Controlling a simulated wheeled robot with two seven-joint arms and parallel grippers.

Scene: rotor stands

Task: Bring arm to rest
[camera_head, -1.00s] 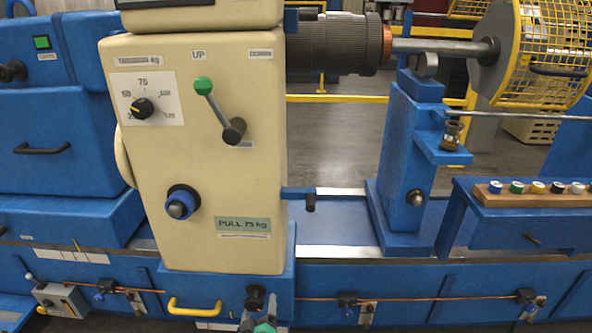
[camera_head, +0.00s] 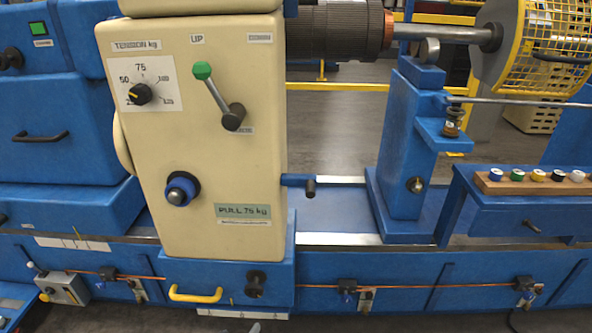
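The task's object is my own arm, and no arm or gripper can be made out clearly in the head view. Only a small grey sliver shows at the bottom edge, below the beige cabinet; I cannot tell what it is. The beige cabinet (camera_head: 150,200) stands in front of me. On it a green-knobbed lever (camera_head: 217,95) tilts up and to the left, under an "UP" label. A tension dial (camera_head: 140,94), a blue knob (camera_head: 180,190) and a "PULL 75 kg" plate (camera_head: 242,211) are also on its face.
A yellow handle (camera_head: 196,294) and a black knob (camera_head: 255,283) sit on the blue base below the cabinet. A blue support post (camera_head: 402,150) stands to the right. Several coloured caps sit in a wooden rack (camera_head: 495,185) at far right. A yellow cage (camera_head: 545,50) is behind.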

